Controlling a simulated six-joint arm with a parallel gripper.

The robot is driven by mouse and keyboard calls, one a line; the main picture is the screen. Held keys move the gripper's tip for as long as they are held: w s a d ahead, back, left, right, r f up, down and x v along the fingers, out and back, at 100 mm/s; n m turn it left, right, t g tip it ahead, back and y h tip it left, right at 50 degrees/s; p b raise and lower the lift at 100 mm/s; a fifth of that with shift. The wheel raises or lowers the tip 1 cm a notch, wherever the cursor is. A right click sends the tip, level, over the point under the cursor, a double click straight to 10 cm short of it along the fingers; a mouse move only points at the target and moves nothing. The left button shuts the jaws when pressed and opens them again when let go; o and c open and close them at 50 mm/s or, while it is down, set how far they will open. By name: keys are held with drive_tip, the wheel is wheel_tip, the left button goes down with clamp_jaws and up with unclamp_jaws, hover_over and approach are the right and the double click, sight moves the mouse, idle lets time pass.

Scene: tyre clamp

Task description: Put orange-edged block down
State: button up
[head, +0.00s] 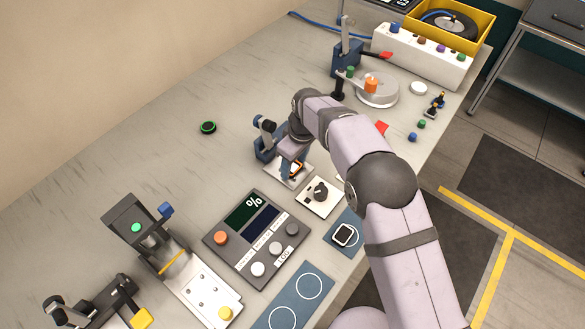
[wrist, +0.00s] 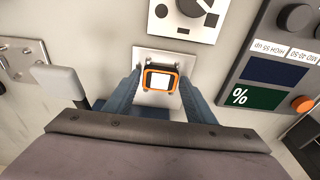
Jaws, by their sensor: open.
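The orange-edged block (wrist: 160,70) has a dark body and a pale square top. It is on or just above a small light metal plate (wrist: 149,58) in the wrist view. In the head view the block (head: 296,168) shows partly, beside my gripper (head: 291,163). In the wrist view my gripper (wrist: 160,84) is open, with one blue finger on each side of the block. Whether the fingers touch its sides I cannot tell. The plate belongs to a blue clamp fixture (head: 264,143), partly hidden by my arm.
A panel with a dark screen (head: 243,213) and a plate with a black knob (head: 321,190) are close by. A dark, pale-topped block (head: 344,235) lies on a blue mat. Other clamp fixtures (head: 150,235) stand lower left. A green-ringed disc (head: 208,127) lies on clear tabletop.

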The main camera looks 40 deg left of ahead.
sight(294, 168)
drive_tip(key=c, duration=0.8)
drive_tip(key=shift+r+p, duration=1.9)
drive_tip(key=shift+r, duration=1.1)
drive_tip(key=shift+c, duration=0.2)
